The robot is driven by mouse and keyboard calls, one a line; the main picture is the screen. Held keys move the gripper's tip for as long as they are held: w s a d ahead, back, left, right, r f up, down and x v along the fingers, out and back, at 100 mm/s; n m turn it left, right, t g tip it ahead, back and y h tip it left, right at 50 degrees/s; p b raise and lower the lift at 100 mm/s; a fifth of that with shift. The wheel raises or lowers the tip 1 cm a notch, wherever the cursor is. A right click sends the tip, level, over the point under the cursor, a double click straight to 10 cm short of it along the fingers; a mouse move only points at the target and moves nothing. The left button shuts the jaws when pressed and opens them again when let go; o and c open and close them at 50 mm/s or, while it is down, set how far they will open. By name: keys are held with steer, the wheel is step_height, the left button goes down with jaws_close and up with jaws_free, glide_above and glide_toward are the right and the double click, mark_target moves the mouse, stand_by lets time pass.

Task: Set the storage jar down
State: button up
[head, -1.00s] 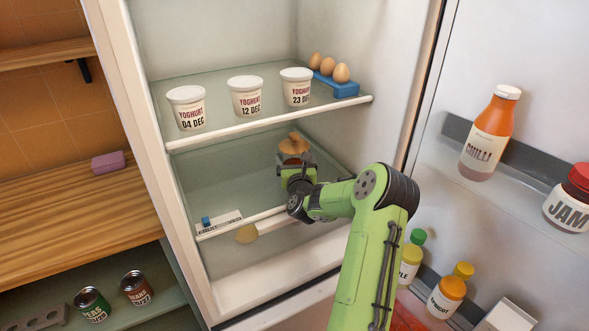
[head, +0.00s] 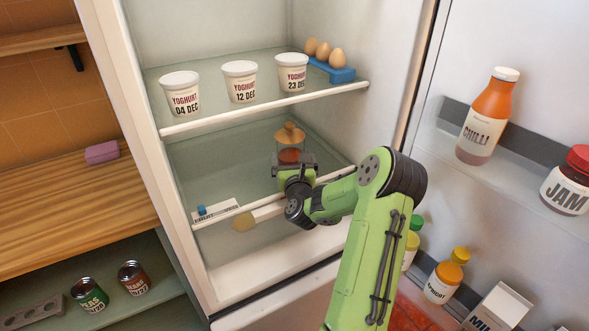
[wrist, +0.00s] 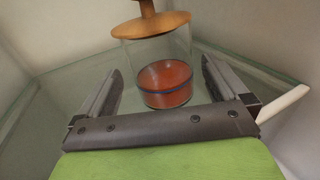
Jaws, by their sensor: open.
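The storage jar (head: 290,146) is clear glass with a wooden knobbed lid and reddish-brown contents. It stands upright on the lower glass shelf (head: 222,168) of the fridge.
Yoghurt tubs (head: 240,82) and a blue egg holder (head: 332,72) stand on the shelf above. A chilli bottle (head: 487,118) and jam jar (head: 567,183) are in the door on the right.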

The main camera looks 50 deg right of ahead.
steer(key=b+v, duration=0.1)
steer(key=v, duration=0.2)
steer(key=b+v, duration=0.1)
steer(key=v, duration=0.1)
steer(key=shift+s+a+f+b, duration=0.25)
steer(key=shift+s+b, duration=0.1)
steer(key=shift+s+a+r, duration=0.2)
steer(key=shift+s+a, duration=0.1)
steer(key=shift+f, duration=0.1)
